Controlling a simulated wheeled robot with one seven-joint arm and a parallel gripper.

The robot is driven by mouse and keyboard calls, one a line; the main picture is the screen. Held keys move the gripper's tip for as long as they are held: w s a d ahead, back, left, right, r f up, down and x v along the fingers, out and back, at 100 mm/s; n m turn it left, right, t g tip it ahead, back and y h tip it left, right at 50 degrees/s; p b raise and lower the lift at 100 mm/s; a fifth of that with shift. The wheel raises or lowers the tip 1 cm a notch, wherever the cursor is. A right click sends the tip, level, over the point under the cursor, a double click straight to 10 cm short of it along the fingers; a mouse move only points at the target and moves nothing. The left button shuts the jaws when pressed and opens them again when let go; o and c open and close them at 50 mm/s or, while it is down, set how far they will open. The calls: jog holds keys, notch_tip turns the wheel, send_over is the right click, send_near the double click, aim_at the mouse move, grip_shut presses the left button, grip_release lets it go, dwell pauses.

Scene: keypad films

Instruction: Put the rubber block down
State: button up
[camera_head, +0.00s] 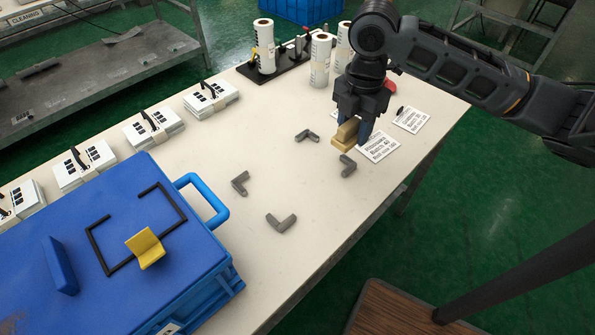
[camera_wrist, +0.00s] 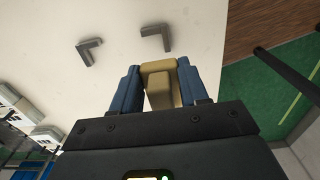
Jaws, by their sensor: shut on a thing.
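The tan rubber block (camera_head: 345,137) is between the blue fingers of my gripper (camera_head: 359,128), over the right part of the white table (camera_head: 225,255). My gripper is shut on it and points down. In the wrist view, the block (camera_wrist: 160,82) shows between both blue fingers of my gripper (camera_wrist: 158,76). I cannot tell whether the block's underside touches the table.
Grey L-shaped corner pieces lie near the block, including one (camera_head: 347,166) just below it and one (camera_head: 307,135) to its left. A printed card (camera_head: 378,146) lies beside the gripper. A blue case (camera_head: 205,262) fills the lower left. White rolls (camera_head: 320,60) stand behind.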

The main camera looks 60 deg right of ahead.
jog(key=p, duration=0.1)
send_over(301, 172)
notch_tip(301, 172, down, 6)
jog(key=shift+d+f, duration=0.1)
jog(key=shift+f, duration=2.1)
jog(key=shift+f, duration=0.1)
jog(key=shift+f+b, duration=0.3)
jog(key=shift+f, duration=0.35)
jog(key=o, duration=1)
jog(key=shift+f, duration=0.15)
notch_tip(301, 172, up, 14)
jog(key=shift+f+p, duration=0.1)
jog(key=shift+p, duration=0.55)
